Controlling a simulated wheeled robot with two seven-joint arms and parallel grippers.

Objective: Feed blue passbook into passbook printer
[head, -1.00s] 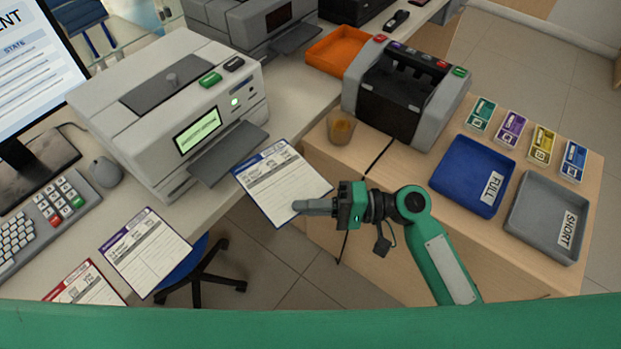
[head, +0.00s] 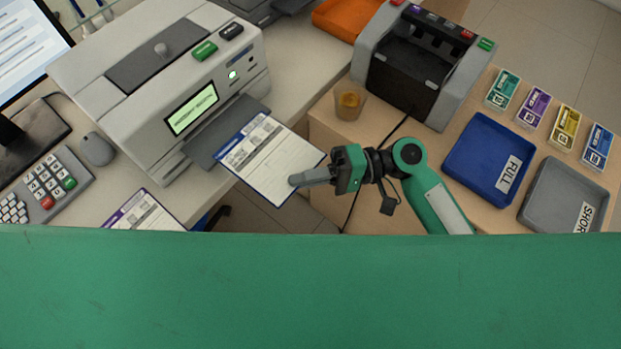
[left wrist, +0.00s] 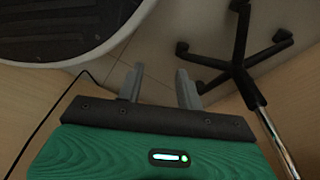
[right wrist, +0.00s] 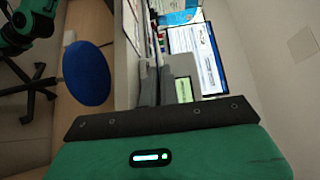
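The printer has a lit green screen (head: 192,108), which also shows in the right wrist view (right wrist: 183,90). My left gripper (left wrist: 158,86) is open and empty in the left wrist view, and out of the head view.
A purple-edged passbook (head: 145,212) lies on the counter at left, near a keypad (head: 45,188) and mouse (head: 96,149). A cup (head: 350,103), a note counter (head: 425,65), a blue tray (head: 480,165) and a grey tray (head: 560,195) stand right. A chair base (left wrist: 240,60) is near my left gripper.

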